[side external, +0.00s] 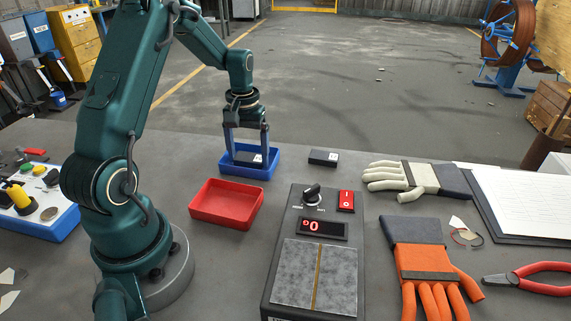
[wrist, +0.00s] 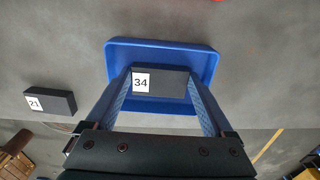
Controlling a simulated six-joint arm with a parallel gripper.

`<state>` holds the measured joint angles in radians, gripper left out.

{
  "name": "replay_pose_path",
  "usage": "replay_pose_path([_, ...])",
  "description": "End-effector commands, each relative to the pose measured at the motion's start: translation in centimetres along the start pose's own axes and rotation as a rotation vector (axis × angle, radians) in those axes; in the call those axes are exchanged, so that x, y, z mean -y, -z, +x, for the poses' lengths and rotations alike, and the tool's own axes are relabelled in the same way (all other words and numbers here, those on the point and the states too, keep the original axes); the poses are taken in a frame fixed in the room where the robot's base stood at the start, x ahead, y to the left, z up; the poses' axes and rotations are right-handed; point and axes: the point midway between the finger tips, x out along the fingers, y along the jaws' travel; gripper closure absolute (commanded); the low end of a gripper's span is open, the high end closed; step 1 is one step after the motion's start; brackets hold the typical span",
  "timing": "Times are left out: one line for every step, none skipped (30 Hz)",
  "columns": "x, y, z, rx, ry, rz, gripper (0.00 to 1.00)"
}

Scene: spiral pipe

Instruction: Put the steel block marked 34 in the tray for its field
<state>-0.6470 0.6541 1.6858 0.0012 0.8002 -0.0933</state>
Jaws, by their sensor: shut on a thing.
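The dark steel block marked 34 (wrist: 165,83) is between the fingers of my gripper (wrist: 160,90) in the wrist view, and its white label faces the camera. My gripper is shut on it. In the side view my gripper (side external: 248,150) points down into the blue tray (side external: 265,172), and the block (side external: 246,157) shows inside the tray's outline. I cannot tell whether the block touches the tray floor. The blue tray's rim (wrist: 200,48) surrounds the block in the wrist view. The red tray (side external: 228,203) is empty and stands in front of the blue one.
A dark block marked 21 (wrist: 50,102) lies right of the blue tray in the side view (side external: 323,157). A device with a knob, red switch and display reading 0 (side external: 318,250) stands at centre front. Gloves (side external: 415,178), a clipboard (side external: 525,200) and red pliers (side external: 530,281) lie to the right.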

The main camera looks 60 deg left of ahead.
Motion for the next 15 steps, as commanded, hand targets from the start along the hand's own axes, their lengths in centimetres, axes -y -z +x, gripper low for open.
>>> replay_pose_path([0.0,0.02,0.08,-0.001,0.0,0.0,1.0])
replay_pose_path([0.0,0.02,0.17,0.0,0.0,0.0,1.0])
replay_pose_path([0.0,0.02,0.29,0.0,0.0,0.0,1.0])
replay_pose_path([0.0,0.01,0.28,0.0,0.0,0.0,0.02])
replay_pose_path([0.0,0.01,0.26,0.0,0.0,0.0,0.0])
replay_pose_path([0.0,0.01,0.26,0.0,0.0,0.0,0.0])
replay_pose_path([0.0,0.01,0.25,0.0,0.0,0.0,0.0])
replay_pose_path([0.0,0.01,0.25,0.0,0.0,0.0,0.0])
replay_pose_path([0.0,0.01,0.25,0.0,0.0,0.0,0.0])
replay_pose_path([0.0,0.01,0.24,0.0,0.0,0.0,0.0])
replay_pose_path([0.0,0.01,0.22,0.0,0.0,0.0,0.0])
replay_pose_path([0.0,0.02,0.14,-0.001,0.0,0.0,0.0])
replay_pose_path([0.0,0.03,0.02,-0.001,0.0,0.0,0.0])
replay_pose_path([0.0,0.04,-0.17,-0.002,0.0,0.0,0.0])
replay_pose_path([-0.01,0.11,-0.54,-0.005,-0.001,0.0,0.0])
